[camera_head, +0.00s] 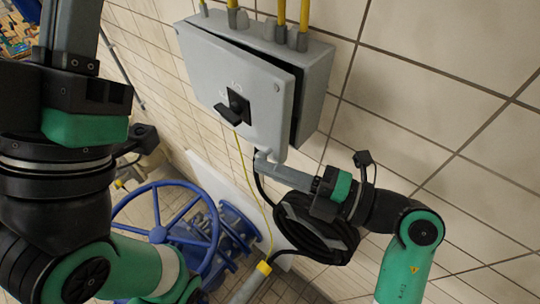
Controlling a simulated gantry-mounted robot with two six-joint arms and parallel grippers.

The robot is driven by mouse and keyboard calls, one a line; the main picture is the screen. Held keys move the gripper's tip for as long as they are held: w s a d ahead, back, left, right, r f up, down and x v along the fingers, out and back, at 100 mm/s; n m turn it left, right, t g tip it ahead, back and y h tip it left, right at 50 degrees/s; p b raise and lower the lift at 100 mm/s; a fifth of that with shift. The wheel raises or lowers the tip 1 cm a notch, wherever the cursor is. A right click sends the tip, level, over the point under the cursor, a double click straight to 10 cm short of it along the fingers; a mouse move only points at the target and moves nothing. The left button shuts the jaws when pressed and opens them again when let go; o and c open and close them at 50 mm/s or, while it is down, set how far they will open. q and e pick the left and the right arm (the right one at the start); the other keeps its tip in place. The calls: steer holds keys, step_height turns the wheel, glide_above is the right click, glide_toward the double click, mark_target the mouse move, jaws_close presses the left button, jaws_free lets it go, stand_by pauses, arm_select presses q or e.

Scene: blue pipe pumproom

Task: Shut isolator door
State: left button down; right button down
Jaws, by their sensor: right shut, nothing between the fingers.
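The isolator box (317,75) is a grey wall cabinet. Its grey door (237,75) stands slightly ajar, with a dark gap along its top and right side. A black rotary handle (235,108) is on the door's front. My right gripper (263,157) is shut and empty at the door's lower right corner, close under its bottom edge; I cannot tell whether it touches. My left gripper (75,25) is large in the upper left foreground, away from the box. Its fingertips are cut off by the top edge, so its opening is hidden.
Yellow conduits (281,12) enter the box's top. A thin yellow cable (248,180) hangs below the door. A coiled black hose (315,235) hangs under my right arm. A blue valve handwheel (165,190) stands lower left. The tiled wall (430,90) right of the box is clear.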

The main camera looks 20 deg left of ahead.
steer(key=s+d+b, duration=0.1)
steer(key=d+b, duration=0.3)
steer(key=d, duration=0.6)
steer(key=shift+s, duration=0.3)
steer(key=shift+a, duration=0.1)
